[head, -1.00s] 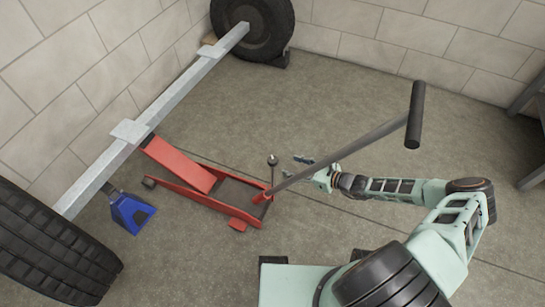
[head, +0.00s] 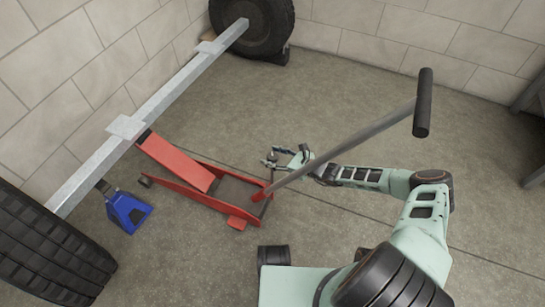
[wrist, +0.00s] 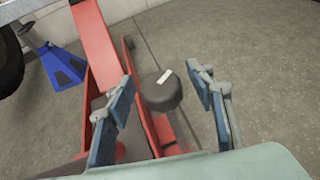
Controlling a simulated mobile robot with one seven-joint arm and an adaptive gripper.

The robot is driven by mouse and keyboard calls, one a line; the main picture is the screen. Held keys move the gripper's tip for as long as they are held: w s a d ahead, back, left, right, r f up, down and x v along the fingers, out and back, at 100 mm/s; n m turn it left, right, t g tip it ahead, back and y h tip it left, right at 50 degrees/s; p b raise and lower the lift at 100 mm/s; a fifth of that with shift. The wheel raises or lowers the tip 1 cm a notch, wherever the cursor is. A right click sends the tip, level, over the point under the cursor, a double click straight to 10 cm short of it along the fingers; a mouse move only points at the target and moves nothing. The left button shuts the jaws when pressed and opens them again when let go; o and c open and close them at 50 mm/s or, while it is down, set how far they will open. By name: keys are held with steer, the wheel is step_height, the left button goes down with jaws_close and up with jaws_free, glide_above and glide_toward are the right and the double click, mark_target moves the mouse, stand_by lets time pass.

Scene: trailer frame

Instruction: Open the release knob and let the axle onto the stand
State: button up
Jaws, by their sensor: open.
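A red floor jack (head: 180,168) stands on the floor with its lifting arm raised under the silver axle (head: 160,98). A blue stand (head: 128,212) is below the axle near the left wheel; I cannot tell whether they touch. The dark round release knob (wrist: 160,93) has a white mark on its top and sits beside the jack's red side. My gripper (wrist: 162,80) is open, with one blue-padded finger on each side of the knob and visible room at both sides. In the head view my gripper (head: 272,157) is at the knob, which is mostly hidden there.
The jack's long handle (head: 350,145) slants up to the right across my forearm. A tyre (head: 45,245) is at the left and another (head: 252,25) at the back. Block walls close the left and back. Open floor lies right.

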steer(key=shift+c, duration=0.6)
steer(key=c, duration=1)
steer(key=shift+c, duration=0.2)
